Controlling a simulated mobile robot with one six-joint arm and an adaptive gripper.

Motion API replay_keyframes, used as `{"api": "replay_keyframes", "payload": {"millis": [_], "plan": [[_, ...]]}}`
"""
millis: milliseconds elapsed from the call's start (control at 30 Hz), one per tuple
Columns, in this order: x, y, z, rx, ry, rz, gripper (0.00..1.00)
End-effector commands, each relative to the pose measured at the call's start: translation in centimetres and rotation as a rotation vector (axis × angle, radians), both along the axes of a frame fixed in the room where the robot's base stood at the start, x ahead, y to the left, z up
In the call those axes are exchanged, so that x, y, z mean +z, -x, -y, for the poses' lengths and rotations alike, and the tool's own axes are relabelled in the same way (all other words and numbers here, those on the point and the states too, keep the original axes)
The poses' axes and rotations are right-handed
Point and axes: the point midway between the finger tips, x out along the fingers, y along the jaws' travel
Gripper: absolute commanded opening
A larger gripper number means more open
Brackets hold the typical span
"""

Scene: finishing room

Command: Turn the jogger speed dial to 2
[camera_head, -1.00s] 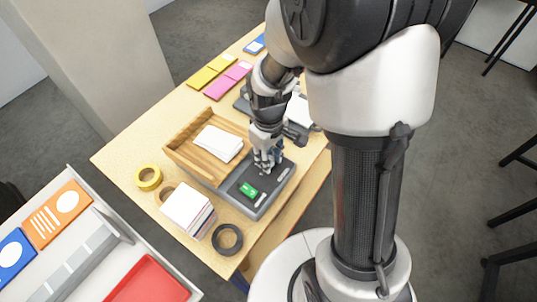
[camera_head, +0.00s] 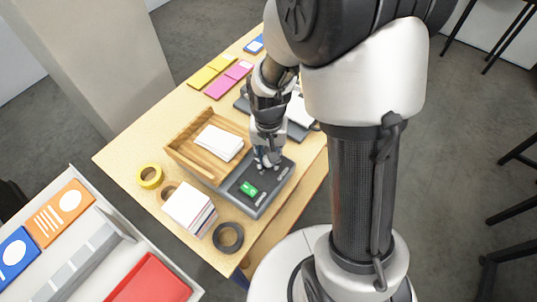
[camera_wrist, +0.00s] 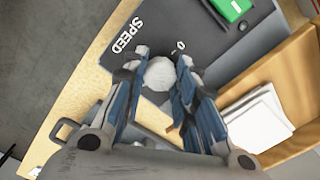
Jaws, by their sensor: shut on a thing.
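The jogger speed dial (camera_wrist: 160,73) is a round pale knob on the dark grey control panel (camera_wrist: 185,20) of the jogger. White lettering SPEED and a 0 are printed beside it in the wrist view; the other marks and any pointer on the dial are hidden or too small to read. My gripper (camera_wrist: 162,66) points down over the panel, its two fingers shut on the dial from both sides. In the head view my gripper (camera_head: 268,160) covers the dial at the panel's back end. A green switch (camera_head: 249,188) sits on the same panel.
The jogger's wooden tray (camera_head: 180,155) with a white paper stack (camera_head: 219,142) stands beside the panel. A yellow tape roll (camera_head: 149,176), a stack of cards (camera_head: 188,207) and a black ring (camera_head: 228,237) lie on the table in front.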

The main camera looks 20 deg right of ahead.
Motion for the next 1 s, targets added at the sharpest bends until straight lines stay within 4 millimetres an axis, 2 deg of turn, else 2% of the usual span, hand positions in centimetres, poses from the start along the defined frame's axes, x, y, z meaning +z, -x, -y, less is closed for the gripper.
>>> {"api": "replay_keyframes", "payload": {"millis": [400, 1000], "plan": [[0.00, 0.00, 0.00, -0.219, 0.000, 0.000, 0.03], [-0.01, 0.00, 0.00, -0.259, 0.000, 0.000, 0.03]]}}
